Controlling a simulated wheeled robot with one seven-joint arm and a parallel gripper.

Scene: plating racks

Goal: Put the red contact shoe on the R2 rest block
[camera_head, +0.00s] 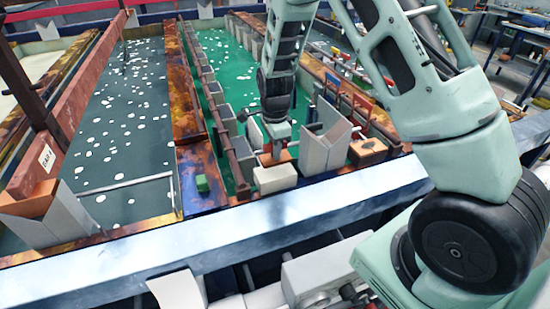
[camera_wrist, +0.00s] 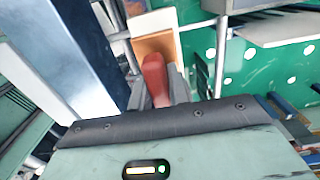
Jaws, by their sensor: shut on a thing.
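My gripper (camera_wrist: 158,90) is shut on the red contact shoe (camera_wrist: 155,78), which shows between the fingers in the wrist view. Beyond the shoe is an orange-topped pale block (camera_wrist: 153,45). In the head view my gripper (camera_head: 277,150) is over a cream block (camera_head: 275,180) with an orange top, near the front rim of the green tank. The shoe is not clearly seen there. I cannot tell whether the shoe touches the block. No R2 label is legible, so I cannot tell which block is the R2 rest block.
Grey upright plates (camera_head: 325,148) stand right of my gripper. Another orange-topped block (camera_head: 367,148) is farther right. The tank's pale front rim (camera_head: 240,222) runs across. A dark tank (camera_head: 120,120) with white floating discs lies left.

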